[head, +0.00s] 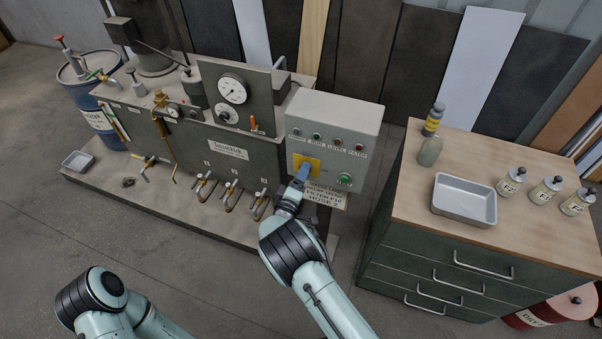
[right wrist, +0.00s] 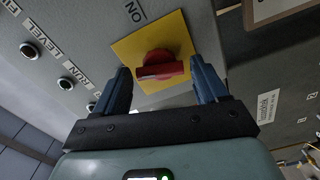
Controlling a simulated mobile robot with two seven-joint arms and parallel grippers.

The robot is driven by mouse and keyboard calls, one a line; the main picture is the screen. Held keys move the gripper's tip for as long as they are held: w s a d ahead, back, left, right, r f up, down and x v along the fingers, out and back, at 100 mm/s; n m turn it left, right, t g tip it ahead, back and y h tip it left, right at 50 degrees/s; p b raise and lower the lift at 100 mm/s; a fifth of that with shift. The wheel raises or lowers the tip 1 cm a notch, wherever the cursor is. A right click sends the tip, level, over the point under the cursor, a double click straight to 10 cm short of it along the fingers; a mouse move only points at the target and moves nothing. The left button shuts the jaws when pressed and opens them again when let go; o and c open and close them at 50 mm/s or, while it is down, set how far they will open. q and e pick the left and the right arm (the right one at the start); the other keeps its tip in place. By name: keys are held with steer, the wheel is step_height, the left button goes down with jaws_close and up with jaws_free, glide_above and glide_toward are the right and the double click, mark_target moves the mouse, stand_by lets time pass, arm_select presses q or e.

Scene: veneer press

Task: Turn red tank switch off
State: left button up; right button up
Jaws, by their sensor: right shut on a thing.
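The grey control box (head: 340,118) stands at the right end of the press machine. It carries a yellow plate (head: 312,160), which also shows in the wrist view (right wrist: 128,52). On this plate is the red tank switch (right wrist: 163,70), its handle lying nearly level across the wrist view.
A green button (head: 344,180) sits right of the plate, and a row of indicator lamps is above. A workbench (head: 410,215) with a metal tray (head: 465,215), bottles and jars stands to the right. Several valve taps line the machine's lower front. The floor in front is clear.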

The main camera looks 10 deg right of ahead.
steer(key=shift+n+p, duration=0.65)
steer(key=shift+n, duration=0.75)
steer(key=o, duration=1.1)
steer(key=shift+c, duration=0.2)
steer(key=b+v, duration=0.1)
steer(key=v, duration=1.2)
steer(key=shift+s+a, duration=0.2)
steer(key=shift+d+f, duration=0.1)
